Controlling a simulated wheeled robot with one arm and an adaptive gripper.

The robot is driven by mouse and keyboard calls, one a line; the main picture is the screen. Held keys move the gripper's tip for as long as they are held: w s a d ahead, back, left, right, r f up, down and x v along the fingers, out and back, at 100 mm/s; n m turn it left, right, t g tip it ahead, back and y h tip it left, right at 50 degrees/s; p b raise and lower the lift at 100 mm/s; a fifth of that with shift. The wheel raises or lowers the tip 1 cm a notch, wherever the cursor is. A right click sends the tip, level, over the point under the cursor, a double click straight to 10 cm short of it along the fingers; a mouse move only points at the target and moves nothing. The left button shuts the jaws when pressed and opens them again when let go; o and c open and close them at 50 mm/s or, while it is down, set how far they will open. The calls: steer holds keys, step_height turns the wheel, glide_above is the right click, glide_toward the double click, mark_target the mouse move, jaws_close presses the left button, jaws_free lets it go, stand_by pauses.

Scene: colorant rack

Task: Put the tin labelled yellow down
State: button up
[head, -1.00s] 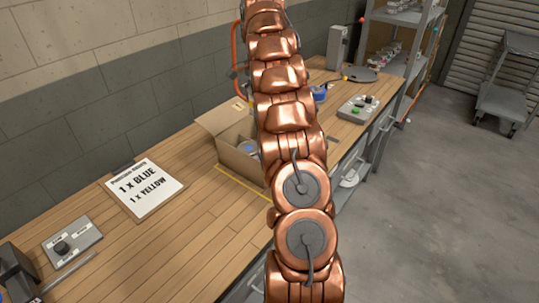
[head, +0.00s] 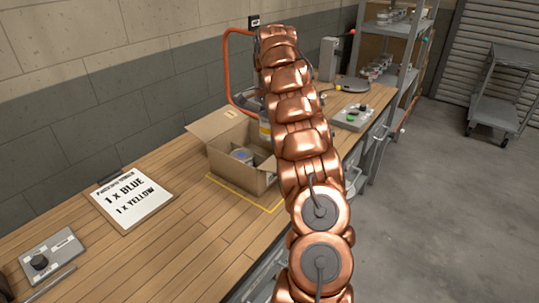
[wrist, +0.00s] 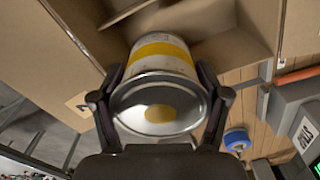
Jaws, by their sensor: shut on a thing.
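My gripper (wrist: 160,108) is shut on the yellow-labelled tin, its two dark fingers on either side. The tin (wrist: 161,62) is white with a yellow band, and a yellow spot marks its metal end facing the wrist camera. In the head view the tin (head: 264,131) partly shows left of my arm, at the far right part of the open cardboard box (head: 228,175). A tin with a blue mark (head: 242,155) sits inside the box. My arm hides the gripper and the box's right side. I cannot tell whether the yellow tin touches the box floor.
The box stands in a yellow outline on the wooden bench (head: 150,243). Its left flap (head: 216,124) is folded outward. An order sign (head: 132,201) and a control box (head: 52,254) lie to the left. A green-button box (head: 353,117) and a shelf rack (head: 397,50) are farther right.

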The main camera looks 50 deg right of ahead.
steer(key=shift+f+p, duration=1.1)
steer(key=shift+f, duration=4.15)
steer(key=o, duration=1.8)
steer(key=shift+f, duration=0.1)
steer(key=shift+c, duration=0.2)
step_height(320, 180, up, 11)
steer(key=shift+w+b, duration=0.15)
steer(key=shift+b, duration=0.85)
steer(key=shift+r, duration=0.65)
